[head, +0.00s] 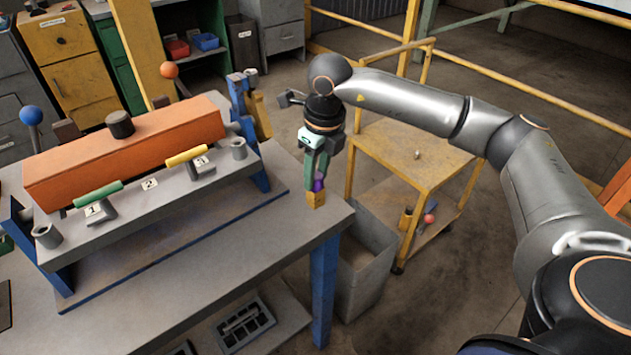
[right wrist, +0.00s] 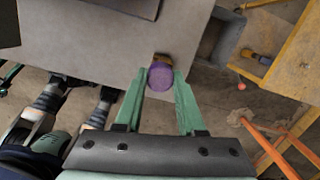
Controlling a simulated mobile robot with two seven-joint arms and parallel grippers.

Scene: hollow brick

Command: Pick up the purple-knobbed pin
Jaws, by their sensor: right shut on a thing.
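The purple-knobbed pin shows its round purple knob (right wrist: 160,76) between the green fingertips of my right gripper in the right wrist view. In the head view the knob (head: 318,184) is a small purple patch at the fingertips. My right gripper (head: 316,178) points down over the near right corner of the grey table (head: 235,262) and is shut on the knob. A small yellow-orange block (head: 316,200) is right below the knob at the table corner. The pin's shaft is hidden, and I cannot tell whether it sits in the block. My left gripper is not seen in the head view.
An orange beam (head: 130,150) lies in a grey and blue fixture on the table, with green (head: 98,194) and yellow (head: 187,156) handles in front. A grey bin (head: 365,262) stands beside the table. A yellow cart (head: 405,155) is right of it.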

